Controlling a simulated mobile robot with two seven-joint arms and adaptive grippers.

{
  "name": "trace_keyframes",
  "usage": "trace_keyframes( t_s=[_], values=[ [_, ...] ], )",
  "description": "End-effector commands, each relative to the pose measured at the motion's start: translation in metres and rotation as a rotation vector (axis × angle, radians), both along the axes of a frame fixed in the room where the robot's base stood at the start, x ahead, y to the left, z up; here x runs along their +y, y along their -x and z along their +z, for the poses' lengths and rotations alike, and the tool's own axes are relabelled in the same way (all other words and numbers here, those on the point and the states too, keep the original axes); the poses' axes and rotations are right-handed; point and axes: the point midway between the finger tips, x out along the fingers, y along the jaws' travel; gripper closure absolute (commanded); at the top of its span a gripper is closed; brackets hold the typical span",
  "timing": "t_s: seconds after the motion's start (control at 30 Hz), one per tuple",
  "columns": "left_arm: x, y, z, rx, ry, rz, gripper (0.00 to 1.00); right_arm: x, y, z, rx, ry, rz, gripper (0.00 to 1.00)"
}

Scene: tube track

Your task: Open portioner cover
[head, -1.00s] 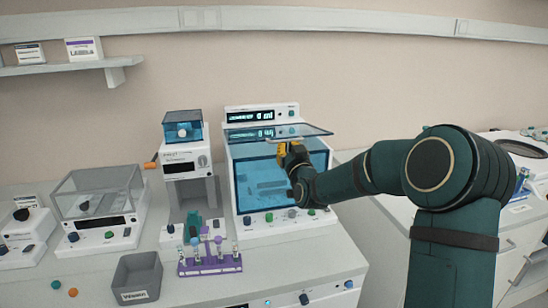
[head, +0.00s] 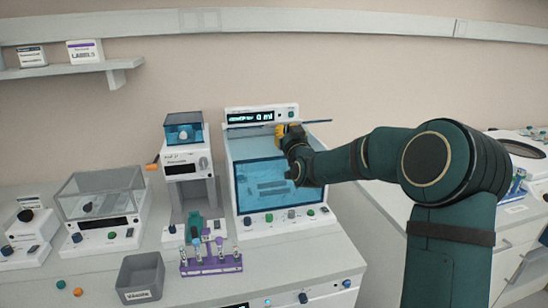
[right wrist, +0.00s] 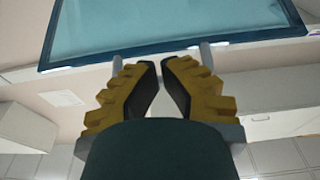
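The portioner (head: 285,228) is the white machine with a lit "0 ml" display at the middle of the head view. My right gripper (head: 290,131) is at the cover's front edge. My left gripper is not in view.
A blue-topped dispenser (head: 186,160) stands left of the portioner. A purple tube rack (head: 211,264) and a grey bin (head: 140,277) are in front. A clear-lidded device (head: 100,205) stands farther left. The wall behind is close.

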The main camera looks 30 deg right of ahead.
Motion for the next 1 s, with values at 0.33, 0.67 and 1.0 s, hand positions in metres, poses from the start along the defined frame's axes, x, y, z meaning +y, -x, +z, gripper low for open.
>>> trace_keyframes(
  t_s=[0.33,0.67,1.0],
  values=[
    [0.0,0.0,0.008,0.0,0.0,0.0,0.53,-0.002,-0.009,0.013,0.012,-0.003,0.001,1.0],
    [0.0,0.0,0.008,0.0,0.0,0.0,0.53,-0.002,-0.009,0.012,0.015,-0.003,0.001,1.0],
    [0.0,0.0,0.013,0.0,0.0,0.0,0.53,-0.007,-0.029,0.016,0.018,-0.004,0.001,1.0]
  ],
)
